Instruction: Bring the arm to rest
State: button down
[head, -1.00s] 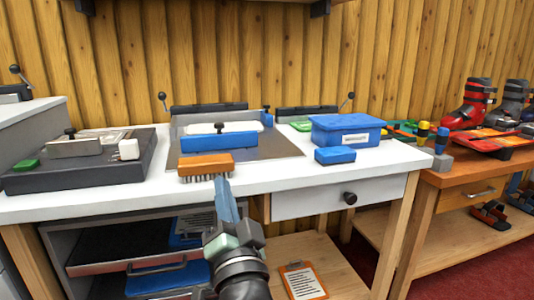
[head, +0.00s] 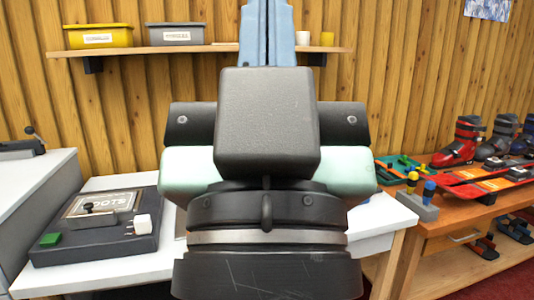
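My gripper (head: 267,30) is raised upright close in front of the head camera, and its wrist and hand fill the middle of the view. Its two pale blue fingers point up and lie side by side with only a thin dark line between them, so it looks shut. The fingers run to the top edge, so the tips may be cut off. No held object shows. The white bench (head: 386,222) is behind my arm, and its middle part is hidden.
A dark grey device (head: 95,232) stands on the bench at left. A wall shelf (head: 180,49) behind the gripper holds a yellow bin (head: 98,37) and a grey bin (head: 180,35). An orange-topped table (head: 440,178) with ski boots (head: 463,140) is at right.

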notch_tip(320, 180, up, 24)
jog(key=p, duration=2.1)
